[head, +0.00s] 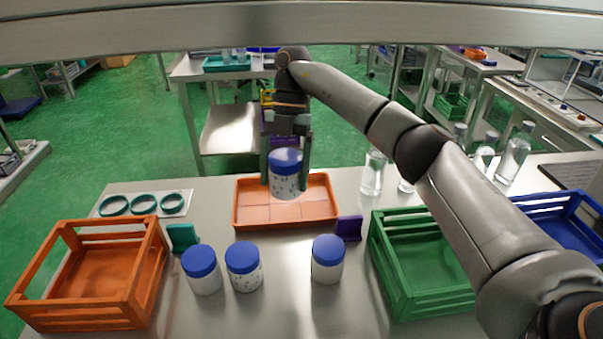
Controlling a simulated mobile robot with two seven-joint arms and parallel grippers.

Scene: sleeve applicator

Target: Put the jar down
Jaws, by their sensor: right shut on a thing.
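My right gripper (286,155) is shut on a jar (286,181) with a blue lid and a speckled pale body. The jar is upright and shows in front of and over the orange tray (320,219). I cannot tell for sure whether its base touches the tray. Three more blue-lidded jars stand upright on the table in front: one at left (202,270), a speckled one beside it (244,267), and one to the right (327,260). My left gripper is out of view.
An orange crate (140,285) stands at left and a green crate (385,265) at right, with a blue crate (585,205) beyond. Teal rings (144,204) lie on a pale mat. A teal holder (182,237) and purple holder (349,228) flank the tray. Clear bottles (372,173) stand behind.

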